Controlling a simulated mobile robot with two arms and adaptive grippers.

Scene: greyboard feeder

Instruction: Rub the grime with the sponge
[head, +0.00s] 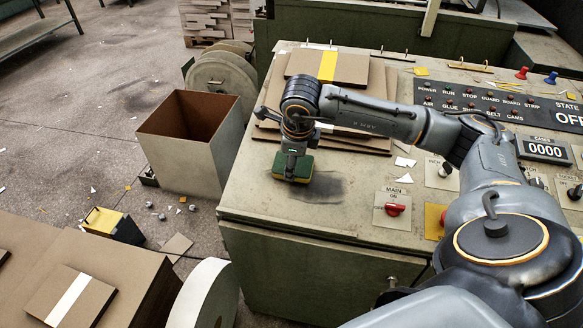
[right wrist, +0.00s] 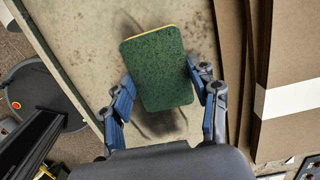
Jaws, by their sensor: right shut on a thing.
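The sponge (head: 292,167), green with a yellow layer, is held by my right gripper (head: 294,155) low over the machine's pale top, near its front left edge. In the right wrist view the green face of the sponge (right wrist: 156,68) sits between the two blue-grey fingers of the gripper (right wrist: 160,90). The grime (head: 322,186) is a dark grey smear on the top, just right of and in front of the sponge. It also shows around the sponge in the wrist view (right wrist: 165,122). I cannot tell whether the sponge touches the surface. My left gripper is not in view.
Stacked brown boards (head: 376,75) lie behind the gripper. A red main switch (head: 393,209) is right of the grime, and a control panel (head: 500,100) is further right.

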